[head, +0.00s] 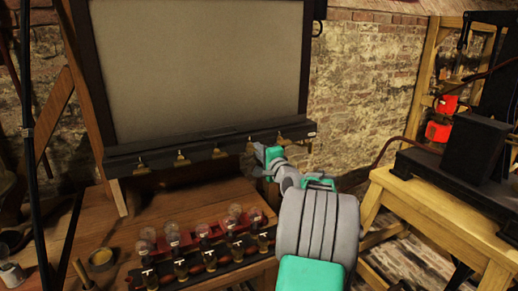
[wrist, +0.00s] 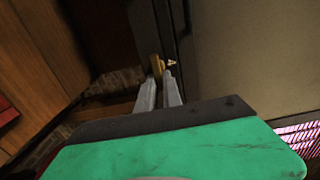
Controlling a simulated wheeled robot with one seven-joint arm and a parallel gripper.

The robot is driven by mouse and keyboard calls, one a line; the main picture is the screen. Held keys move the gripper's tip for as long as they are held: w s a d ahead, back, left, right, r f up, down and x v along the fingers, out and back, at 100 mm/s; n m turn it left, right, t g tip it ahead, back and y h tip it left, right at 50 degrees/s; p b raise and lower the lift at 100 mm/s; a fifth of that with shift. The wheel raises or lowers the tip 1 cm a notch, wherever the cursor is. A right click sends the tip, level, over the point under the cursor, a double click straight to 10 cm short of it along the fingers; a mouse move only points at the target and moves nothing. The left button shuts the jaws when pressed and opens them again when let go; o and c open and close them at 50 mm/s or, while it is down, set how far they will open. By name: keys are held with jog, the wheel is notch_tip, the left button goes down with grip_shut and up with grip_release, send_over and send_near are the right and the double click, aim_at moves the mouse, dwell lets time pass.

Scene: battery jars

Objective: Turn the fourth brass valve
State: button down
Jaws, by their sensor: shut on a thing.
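A row of brass valves runs along the black bar (head: 210,148) under the large grey panel. From the left I see the first valve (head: 141,169), the second (head: 182,160) and the third (head: 217,153). My gripper (head: 251,153) is at the fourth place from the left and mostly hides the valve there. In the wrist view my gripper (wrist: 161,78) has its two fingers close together on either side of a brass valve (wrist: 156,66), shut on it. A small white pointer mark (wrist: 171,63) shows beside it. Another valve (head: 280,138) is to the right.
Below the bar, a wooden bench (head: 165,206) bears a rack of glass-topped jars (head: 208,260). A wooden table (head: 430,199) with black apparatus (head: 465,150) stands at the right.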

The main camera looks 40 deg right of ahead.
dwell(0.5)
jog(key=c, duration=1.5)
grip_release()
jog(key=b+v, duration=0.1)
jog(key=v, duration=0.7)
jog(key=shift+w, duration=0.1)
